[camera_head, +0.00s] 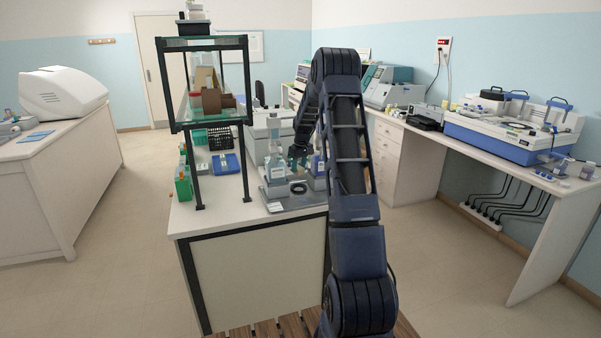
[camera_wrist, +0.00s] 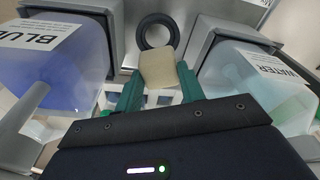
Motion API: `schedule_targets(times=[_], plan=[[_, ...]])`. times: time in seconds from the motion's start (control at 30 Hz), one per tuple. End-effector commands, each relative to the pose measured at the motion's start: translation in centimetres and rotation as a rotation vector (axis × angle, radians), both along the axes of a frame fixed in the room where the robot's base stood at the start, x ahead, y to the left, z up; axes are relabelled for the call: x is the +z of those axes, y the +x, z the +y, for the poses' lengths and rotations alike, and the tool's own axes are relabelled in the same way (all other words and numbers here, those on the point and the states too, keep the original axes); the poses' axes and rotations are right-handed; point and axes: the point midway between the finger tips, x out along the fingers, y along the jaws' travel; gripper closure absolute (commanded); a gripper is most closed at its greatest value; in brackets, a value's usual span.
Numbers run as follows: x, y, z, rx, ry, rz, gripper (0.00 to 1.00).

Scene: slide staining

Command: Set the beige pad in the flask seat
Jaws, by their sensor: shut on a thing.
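My gripper (camera_wrist: 158,82) has green fingers and is shut on the beige pad (camera_wrist: 158,66), a small rounded block between the fingertips. A black ring (camera_wrist: 144,33), which looks like the flask seat, lies just beyond the pad in the wrist view. The pad is apart from the ring's centre in the picture; its height above it I cannot tell. In the head view the black ring (camera_head: 298,187) lies on a grey metal tray (camera_head: 283,207). My gripper (camera_head: 299,156) is above the tray there, and the pad cannot be made out.
A bottle labelled BLUE (camera_wrist: 60,65) stands close on the left in the wrist view, and one labelled WATER (camera_wrist: 255,90) close on the right. A glass-shelved rack (camera_head: 247,120) stands on the bench left of the tray. A blue tray (camera_head: 226,164) lies beneath it.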

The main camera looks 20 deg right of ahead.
Motion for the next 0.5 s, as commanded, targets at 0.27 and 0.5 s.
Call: schedule_targets(times=[0.27,0.5], plan=[[-1.8,0.1,0.0,-0.003,0.001,0.004,0.82],[-4.0,0.1,0.0,-0.003,0.001,0.002,0.82]])
